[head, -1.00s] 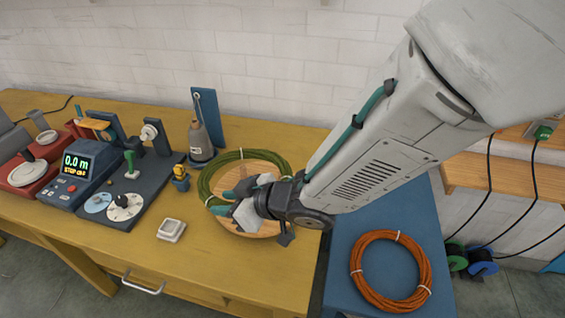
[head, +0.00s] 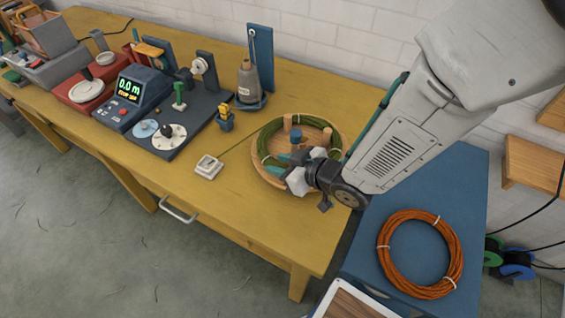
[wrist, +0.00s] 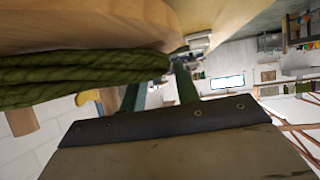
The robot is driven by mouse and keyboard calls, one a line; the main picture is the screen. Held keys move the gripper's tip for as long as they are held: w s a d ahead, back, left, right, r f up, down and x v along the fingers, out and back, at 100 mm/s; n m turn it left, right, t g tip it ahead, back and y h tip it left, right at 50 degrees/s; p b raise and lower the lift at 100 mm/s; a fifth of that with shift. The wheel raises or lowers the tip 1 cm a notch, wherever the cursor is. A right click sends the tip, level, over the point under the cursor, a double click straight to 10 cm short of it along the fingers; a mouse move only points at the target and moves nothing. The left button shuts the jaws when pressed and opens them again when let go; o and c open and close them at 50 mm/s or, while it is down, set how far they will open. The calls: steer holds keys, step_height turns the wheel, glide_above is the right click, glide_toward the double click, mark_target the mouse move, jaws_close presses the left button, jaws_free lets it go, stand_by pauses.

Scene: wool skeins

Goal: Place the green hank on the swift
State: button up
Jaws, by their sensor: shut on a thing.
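The green hank (head: 334,150) is a ring of dark green strands with pale ties, at the round wooden swift (head: 262,178) on the yellow bench. The swift's upright pegs (head: 287,123) and a blue-topped post (head: 296,138) show inside the ring. I cannot tell if the hank rests on the disc or is held just above it. My gripper (head: 291,170) is at the swift's near side, shut on the hank, and hides that part of it. In the wrist view the green strands (wrist: 80,80) run under a wooden surface to the teal fingers (wrist: 160,92).
An orange hank (head: 388,270) lies on the blue stand (head: 460,185) at right. Left of the swift are a white square button (head: 208,166), a small yellow-topped item (head: 225,118), a grey cone (head: 247,80) and a meter with a display (head: 128,95). The bench front is clear.

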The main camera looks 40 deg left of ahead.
steer(key=o, duration=1.1)
steer(key=shift+s+f, duration=0.1)
steer(key=v, duration=1.2)
steer(key=shift+d, duration=0.1)
